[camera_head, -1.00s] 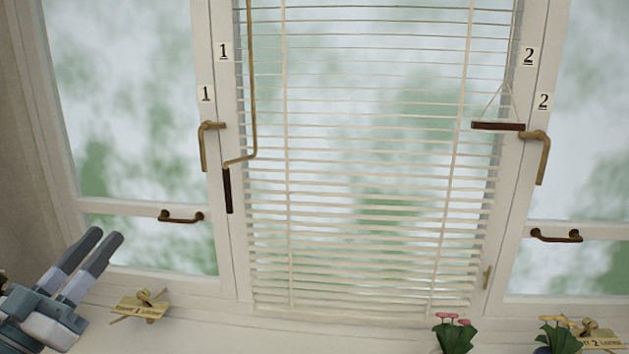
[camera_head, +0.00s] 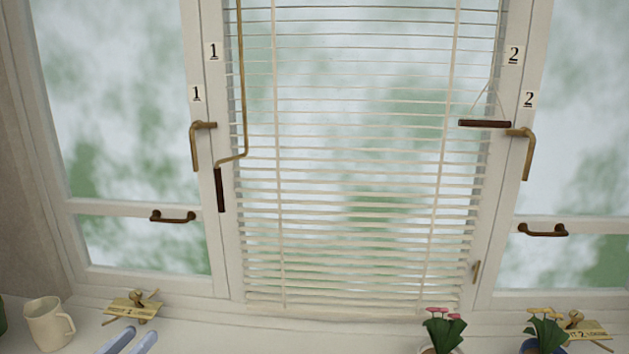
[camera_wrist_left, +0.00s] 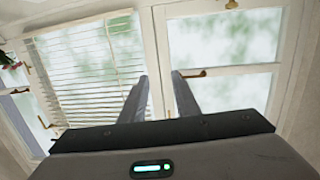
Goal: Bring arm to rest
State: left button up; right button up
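My left gripper (camera_head: 128,341) shows at the bottom left of the head view, only its two finger tips in the frame. In the left wrist view its two fingers (camera_wrist_left: 160,97) stand apart with nothing between them. It is in front of the sill, clear of the window handles as far as I can see. My right gripper is not in either view.
A window with white blinds (camera_head: 350,190) fills the middle. Brass handles (camera_head: 196,146) and (camera_head: 523,152) sit on the frames.

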pick_arm(q)
jog(key=s+d+f+g+y, duration=0.1)
jog(key=s+d+f+g, duration=0.15)
jog(key=s+f, duration=0.45)
jog(key=s+d+f+g, duration=0.2)
jog(key=s+f+g, duration=0.15)
jog(key=f, duration=0.65)
jog(key=s+d+f+g+y, duration=0.1)
jog(key=s+d+f+g, duration=0.15)
jog(key=s+f, duration=0.45)
jog(key=s+d+f+g+y, duration=0.1)
jog(key=s+d+f+g, duration=0.3)
jog(key=s+f, duration=0.55)
jog(key=s+f+x, duration=0.1)
jog(key=s+x, duration=0.1)
jog(key=x, duration=0.9)
jog(key=s+d+f+x, duration=0.1)
jog(key=s+x, duration=0.2)
jog(key=x, duration=0.9)
jog(key=s+f, duration=0.4)
jog(key=f, duration=0.4)
jog(key=s+f+h, duration=0.1)
jog(key=s+f, duration=0.4)
jog(key=f, duration=0.2)
jog(key=shift+f+m+t, duration=0.35)
jog(key=shift+m+t, duration=0.05)
jog(key=shift+t, duration=0.05)
